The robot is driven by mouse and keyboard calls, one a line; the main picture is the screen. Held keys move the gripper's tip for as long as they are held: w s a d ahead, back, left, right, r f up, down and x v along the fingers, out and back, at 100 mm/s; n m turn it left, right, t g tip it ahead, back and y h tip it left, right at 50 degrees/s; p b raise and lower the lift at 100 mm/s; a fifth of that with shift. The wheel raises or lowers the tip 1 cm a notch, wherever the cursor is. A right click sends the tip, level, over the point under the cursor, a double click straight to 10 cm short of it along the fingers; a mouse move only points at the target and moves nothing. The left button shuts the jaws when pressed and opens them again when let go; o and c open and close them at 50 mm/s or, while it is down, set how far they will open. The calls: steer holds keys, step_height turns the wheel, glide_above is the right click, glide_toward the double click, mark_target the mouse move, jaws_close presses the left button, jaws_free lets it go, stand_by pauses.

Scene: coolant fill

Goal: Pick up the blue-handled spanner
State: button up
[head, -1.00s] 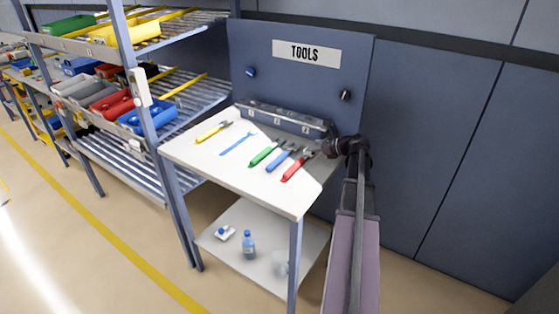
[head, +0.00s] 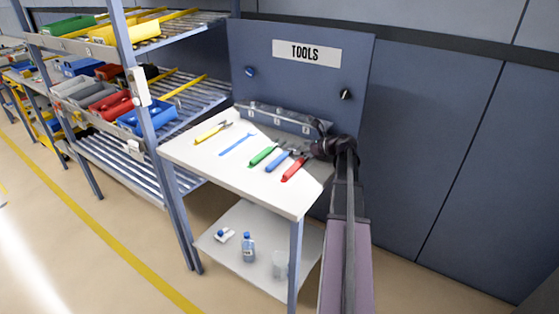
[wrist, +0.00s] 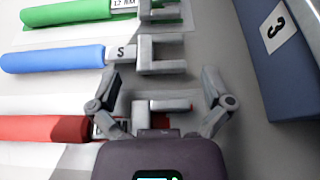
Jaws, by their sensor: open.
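The blue-handled spanner (head: 277,162) lies on the white table top between a green-handled spanner (head: 263,156) and a red-handled spanner (head: 292,169). In the wrist view its blue handle (wrist: 52,58) points left, and its grey open-ended head bears an "S". My gripper (wrist: 160,78) is open and empty. Its fingers straddle the grey head of the red-handled spanner (wrist: 45,128). The head of the blue-handled spanner lies just beyond the fingertips. Contact cannot be told. In the head view my dark wrist hides the gripper's fingers.
A yellow tool (head: 210,133) and a thin blue tool (head: 237,144) lie farther left. A numbered grey rack (head: 280,118) runs along the table's back, below the TOOLS panel (head: 300,80). A shelf unit with coloured bins (head: 147,117) stands at left.

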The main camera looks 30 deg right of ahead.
steer(key=c, duration=1.3)
steer(key=shift+o, duration=0.2)
steer(key=shift+r, duration=0.15)
step_height(320, 180, up, 3)
steer(key=p, duration=0.3)
steer(key=shift+r+p, duration=0.2)
steer(key=shift+p, duration=0.15)
steer(key=s, duration=0.5)
steer(key=s+r+p, duration=0.1)
steer(key=s, duration=1)
steer(key=shift+a+r, duration=0.15)
steer(key=shift+r, duration=0.15)
